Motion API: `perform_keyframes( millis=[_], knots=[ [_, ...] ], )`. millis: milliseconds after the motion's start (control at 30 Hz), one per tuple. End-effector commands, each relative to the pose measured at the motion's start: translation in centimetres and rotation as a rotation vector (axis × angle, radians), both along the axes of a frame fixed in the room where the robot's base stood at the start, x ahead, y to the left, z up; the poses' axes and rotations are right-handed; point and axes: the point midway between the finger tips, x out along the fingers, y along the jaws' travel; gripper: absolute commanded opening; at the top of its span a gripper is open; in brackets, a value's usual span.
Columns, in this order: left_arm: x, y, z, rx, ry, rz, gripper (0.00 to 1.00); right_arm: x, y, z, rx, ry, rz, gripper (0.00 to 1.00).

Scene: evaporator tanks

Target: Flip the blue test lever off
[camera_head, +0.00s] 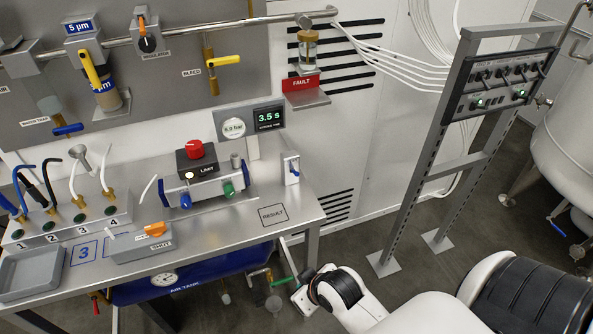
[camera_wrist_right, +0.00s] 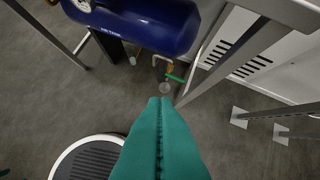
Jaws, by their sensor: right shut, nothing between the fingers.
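A small upright white box with a blue lever (camera_head: 294,171) stands at the right end of the bench, behind the RESULT square. I cannot read a label on it, and its lever position is too small to tell. My right gripper (camera_wrist_right: 160,102) shows teal fingers pressed together and empty in the right wrist view, above the floor. In the head view my right arm reaches in from the lower right, and its wrist is below and in front of the bench's right end, apart from the lever.
The steel bench (camera_head: 310,212) holds numbered valves, a grey tray (camera_head: 32,272) and the LIMIT unit (camera_head: 197,160). A blue air tank (camera_wrist_right: 150,22) hangs under it, beside a green-handled valve (camera_wrist_right: 175,78). A switch rack (camera_head: 400,160) stands right, with open floor between.

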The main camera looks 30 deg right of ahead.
Motion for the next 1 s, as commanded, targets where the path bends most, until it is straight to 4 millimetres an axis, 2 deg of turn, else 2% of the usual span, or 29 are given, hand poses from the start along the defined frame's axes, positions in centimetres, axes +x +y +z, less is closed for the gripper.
perform_keyframes(
  millis=[33,200,300,400,600,1000],
  knots=[
    [-0.1,0.0,0.0,0.0,0.001,0.0,0.63,2.2,-0.9,2.0,0.001,-0.089,-0.008,0.0],
    [-0.3,0.0,0.0,0.001,0.005,0.0,0.63,9.2,-4.5,7.4,-0.017,-0.398,-0.041,0.0],
    [-0.3,0.0,0.0,0.001,0.005,0.0,0.63,12.3,-6.9,10.0,-0.039,-0.557,-0.075,0.0],
    [-0.3,0.0,0.0,0.001,0.005,0.0,0.63,14.7,-9.2,12.3,-0.063,-0.696,-0.116,0.0],
    [-0.3,0.0,0.0,0.001,0.005,0.0,0.63,16.7,-12.1,14.9,-0.1,-0.85,-0.173,0.0],
    [-0.3,0.0,0.0,0.001,0.005,0.0,0.63,16.9,-12.5,15.3,-0.108,-0.872,-0.181,0.0]
  ],
)
